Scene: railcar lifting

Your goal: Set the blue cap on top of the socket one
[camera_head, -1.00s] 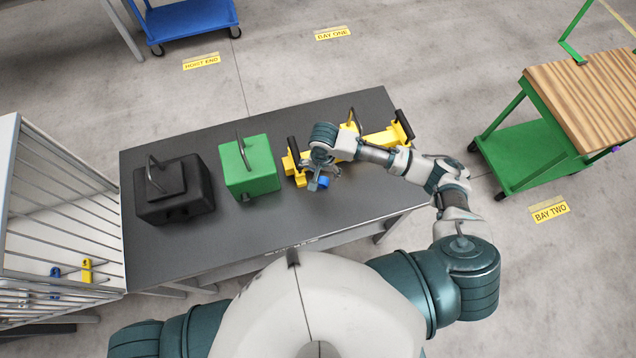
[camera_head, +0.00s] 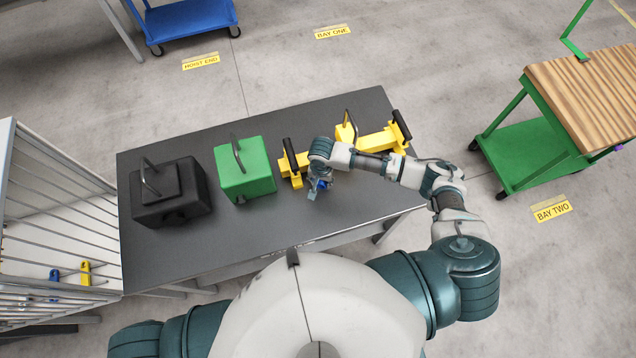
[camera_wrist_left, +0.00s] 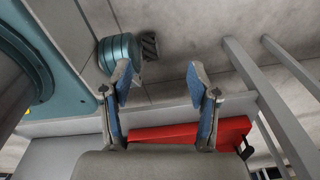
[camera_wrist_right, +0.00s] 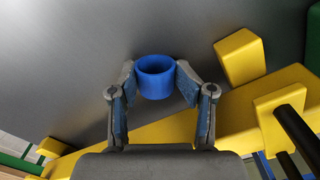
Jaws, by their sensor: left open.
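The blue cap (camera_wrist_right: 155,80) is a short round cup shape with a hollow facing the wrist camera. My right gripper (camera_wrist_right: 155,82) has its fingertips against both sides of it. In the head view the cap (camera_head: 321,184) shows small below my right gripper (camera_head: 318,187), in front of the yellow beam frame (camera_head: 371,142) on the dark table. Whether the cap touches the table is unclear. I cannot tell which part is socket one; no label for it is readable. My left gripper (camera_wrist_left: 158,80) is open and empty in the left wrist view, and outside the head view.
On the dark table (camera_head: 290,215) stand a green block (camera_head: 246,172) and a black block (camera_head: 170,200), each with a handle. A wire rack (camera_head: 60,215) is at the left. A green cart (camera_head: 540,140) is at the right. A red object (camera_wrist_left: 190,134) lies near my left gripper.

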